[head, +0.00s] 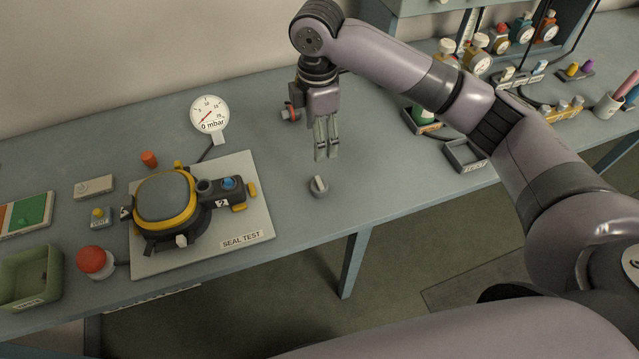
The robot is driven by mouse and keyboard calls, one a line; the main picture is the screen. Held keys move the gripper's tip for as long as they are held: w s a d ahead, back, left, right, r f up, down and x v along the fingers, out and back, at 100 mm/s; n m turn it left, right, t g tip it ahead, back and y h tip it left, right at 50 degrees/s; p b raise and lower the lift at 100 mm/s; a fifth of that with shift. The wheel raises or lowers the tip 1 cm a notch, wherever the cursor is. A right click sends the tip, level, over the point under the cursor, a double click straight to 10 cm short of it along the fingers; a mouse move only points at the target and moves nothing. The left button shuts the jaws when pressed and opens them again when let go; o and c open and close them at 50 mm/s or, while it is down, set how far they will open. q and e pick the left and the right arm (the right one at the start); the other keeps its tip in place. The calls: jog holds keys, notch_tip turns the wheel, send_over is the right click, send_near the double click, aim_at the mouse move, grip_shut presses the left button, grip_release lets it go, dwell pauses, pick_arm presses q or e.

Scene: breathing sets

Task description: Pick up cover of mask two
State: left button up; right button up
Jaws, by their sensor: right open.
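A mask (165,200) with a grey-blue rounded top and a yellow rim lies on the white plate (255,215) marked SEAL TEST, at the left of the bench. A dark piece with a label 2 (221,203) and a blue knob (228,183) sits on its right side. I cannot tell which part is the cover. My right gripper (327,157) is open and empty, pointing down over the bench to the right of the plate, apart from the mask. My left gripper is out of view.
A small grey knob (318,189) stands just below the right gripper. A gauge (209,114) reading 0 mbar stands behind the plate. A red button (95,262) and green bin (30,278) are at left.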

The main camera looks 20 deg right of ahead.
jog(key=p, duration=0.3)
send_over(319, 181)
jog(key=f, duration=1.1)
jog(key=shift+a+f, duration=0.2)
jog(key=shift+f, duration=0.65)
jog(key=f, duration=0.1)
jog(key=f+p, duration=0.1)
jog(key=f, duration=0.1)
jog(key=shift+d+f, duration=0.2)
jog(key=shift+f, duration=0.5)
jog(key=shift+c, duration=0.2)
jog(key=c, duration=0.9)
jog(key=shift+r, duration=0.1)
notch_tip(319, 181, up, 20)
jog(key=b, duration=0.3)
